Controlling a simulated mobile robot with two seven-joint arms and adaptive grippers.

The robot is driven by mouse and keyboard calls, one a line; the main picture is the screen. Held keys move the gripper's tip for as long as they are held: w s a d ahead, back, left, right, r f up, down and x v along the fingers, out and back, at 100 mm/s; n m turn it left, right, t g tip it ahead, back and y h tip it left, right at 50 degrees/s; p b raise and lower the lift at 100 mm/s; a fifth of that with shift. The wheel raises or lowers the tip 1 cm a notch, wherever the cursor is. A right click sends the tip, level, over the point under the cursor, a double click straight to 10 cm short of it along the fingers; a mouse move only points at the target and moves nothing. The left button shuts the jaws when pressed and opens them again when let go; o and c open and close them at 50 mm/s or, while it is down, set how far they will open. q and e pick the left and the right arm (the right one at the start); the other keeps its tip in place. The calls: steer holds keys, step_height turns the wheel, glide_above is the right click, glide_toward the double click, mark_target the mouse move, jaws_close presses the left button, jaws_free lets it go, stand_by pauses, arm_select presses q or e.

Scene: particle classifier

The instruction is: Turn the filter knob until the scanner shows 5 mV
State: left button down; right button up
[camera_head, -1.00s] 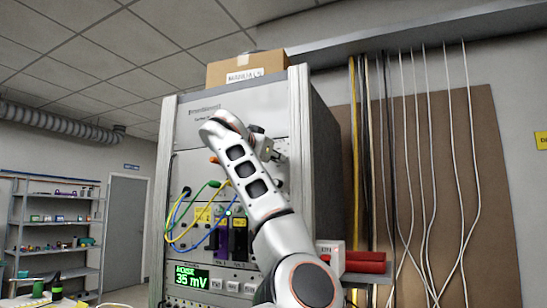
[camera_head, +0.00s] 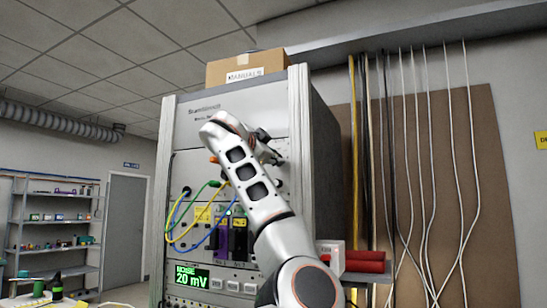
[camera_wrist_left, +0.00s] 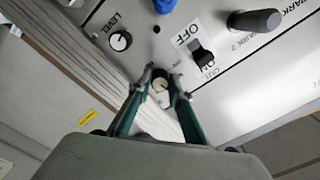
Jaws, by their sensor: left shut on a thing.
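The scanner display (camera_head: 192,276) at the lower front of the tall rack reads NOISE 20 mV in green. My left gripper (camera_head: 277,158) is at the right side of the rack's front panel, partly hidden by my own arm. In the left wrist view, my left gripper (camera_wrist_left: 161,78) has its fingers closed around a small round knob with a pale top (camera_wrist_left: 160,85), which I take to be the filter knob. Its label is hidden or unreadable. My right gripper is not in view.
In the left wrist view, a LEVEL knob (camera_wrist_left: 120,40), an ON/OFF switch (camera_wrist_left: 202,56) and a dark handle (camera_wrist_left: 254,20) sit close to the gripper. Coloured cables (camera_head: 176,222) loop from the rack's front. A cardboard box (camera_head: 246,67) stands on top.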

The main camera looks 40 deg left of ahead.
arm_select(q)
steer(key=shift+m, duration=1.1)
steer(key=c, duration=2.1)
jaws_free()
steer(key=shift+c, duration=0.2)
steer(key=v, duration=1.2)
